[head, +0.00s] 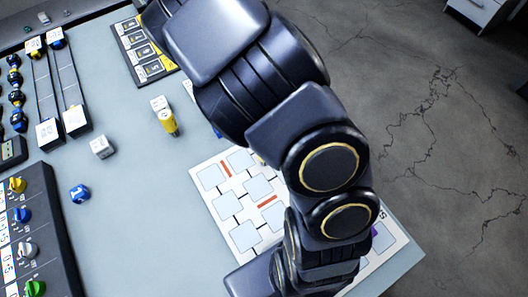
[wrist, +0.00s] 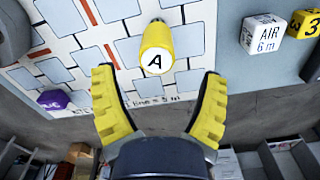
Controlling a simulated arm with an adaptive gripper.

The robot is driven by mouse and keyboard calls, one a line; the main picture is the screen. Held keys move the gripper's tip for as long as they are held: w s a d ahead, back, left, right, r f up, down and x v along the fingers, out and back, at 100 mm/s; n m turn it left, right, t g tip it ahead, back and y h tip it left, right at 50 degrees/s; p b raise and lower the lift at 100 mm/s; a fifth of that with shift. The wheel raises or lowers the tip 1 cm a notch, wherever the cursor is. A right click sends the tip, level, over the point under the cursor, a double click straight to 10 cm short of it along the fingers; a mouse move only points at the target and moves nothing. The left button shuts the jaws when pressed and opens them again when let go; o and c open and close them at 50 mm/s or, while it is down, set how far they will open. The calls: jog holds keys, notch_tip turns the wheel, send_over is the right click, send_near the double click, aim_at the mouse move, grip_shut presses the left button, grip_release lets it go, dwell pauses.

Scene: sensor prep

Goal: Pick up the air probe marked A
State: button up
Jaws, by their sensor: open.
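The air probe marked A (wrist: 158,42) is a yellow rounded body with a white end face bearing a black A. In the wrist view it lies over the white chart board (wrist: 122,40), just beyond the fingertips and roughly centred between them. My gripper (wrist: 160,88) is open, its two yellow ribbed fingers spread wide with nothing between them. The probe looks apart from both fingers. In the head view, my arm covers much of the board (head: 215,161), and I cannot make out the marked probe or the gripper there.
A white cube marked AIR 6 m (wrist: 262,36) and a yellow cube marked 3 (wrist: 304,24) stand to the right. A purple piece (wrist: 53,100) lies left. The head view shows a knob panel (head: 48,225), a blue piece (head: 80,194) and a white cube (head: 102,146).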

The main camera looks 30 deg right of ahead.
jog(key=f, duration=0.3)
jog(key=shift+s+a+f, duration=0.1)
jog(key=shift+s+a, duration=0.1)
jog(key=shift+a, duration=0.2)
jog(key=shift+w+d+f, duration=0.1)
jog(key=shift+f, duration=0.9)
jog(key=c, duration=1.2)
